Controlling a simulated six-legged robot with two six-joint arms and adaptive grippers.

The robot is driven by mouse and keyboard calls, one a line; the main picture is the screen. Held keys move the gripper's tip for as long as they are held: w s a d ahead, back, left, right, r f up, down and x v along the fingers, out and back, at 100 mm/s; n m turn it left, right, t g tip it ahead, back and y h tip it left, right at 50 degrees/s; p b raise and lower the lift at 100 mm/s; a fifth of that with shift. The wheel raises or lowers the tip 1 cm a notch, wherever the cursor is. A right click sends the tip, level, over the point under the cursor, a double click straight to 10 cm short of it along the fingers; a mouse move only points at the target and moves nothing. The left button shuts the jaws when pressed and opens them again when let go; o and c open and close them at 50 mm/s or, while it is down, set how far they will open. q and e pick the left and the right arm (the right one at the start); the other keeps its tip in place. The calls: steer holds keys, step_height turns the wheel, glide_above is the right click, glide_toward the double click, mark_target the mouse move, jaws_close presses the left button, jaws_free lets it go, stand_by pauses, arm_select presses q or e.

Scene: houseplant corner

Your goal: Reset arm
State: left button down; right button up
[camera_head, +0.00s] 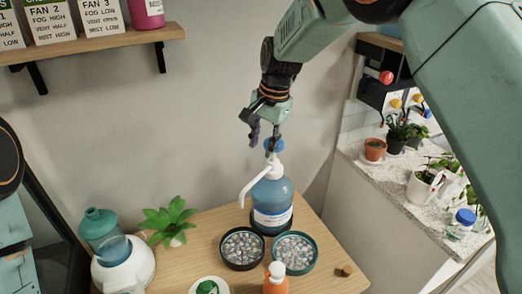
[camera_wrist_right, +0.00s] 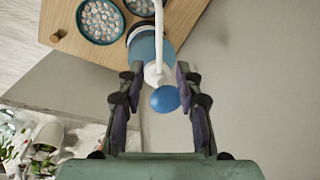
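My right gripper (camera_head: 264,132) is above the blue pump bottle (camera_head: 272,202) in the head view, pointing down. In the right wrist view my right gripper (camera_wrist_right: 160,88) has its dark fingers spread. The bottle's blue round knob (camera_wrist_right: 165,99) shows between them with gaps on both sides, so it is not gripped. The knob (camera_head: 273,145) sits atop the white pump head (camera_head: 273,164), just below the fingertips. I cannot tell exactly how far the fingers reach down beside it. The bottle stands upright on the wooden table (camera_head: 208,222). My left gripper is not in view.
Two round pebble dishes (camera_head: 243,248) (camera_head: 296,252) stand before the bottle. A green plant (camera_head: 168,220), a white humidifier (camera_head: 125,268) and an orange bottle (camera_head: 276,279) are nearby. A wall shelf (camera_head: 95,42) is upper left. A counter (camera_head: 400,190) with potted plants is right.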

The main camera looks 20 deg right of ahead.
stand_by(0.3)
steer(key=s+d+f+n+g+h, duration=0.1)
steer(key=s+d+f+n, duration=0.15)
steer(key=s+f, duration=0.7)
steer(key=s+d+f+n, duration=0.1)
steer(key=s+d+f, duration=0.35)
steer(key=f, duration=0.75)
steer(key=s+f+n+g, duration=0.1)
steer(key=s+f+n, duration=0.2)
steer(key=s, duration=1.1)
steer(key=s+f+n, duration=0.3)
steer(key=s, duration=1.1)
step_height(320, 180, down, 20)
steer(key=b, duration=2)
steer(key=shift+s+a, duration=0.2)
steer(key=shift+s, duration=0.25)
steer(key=shift+r, duration=0.15)
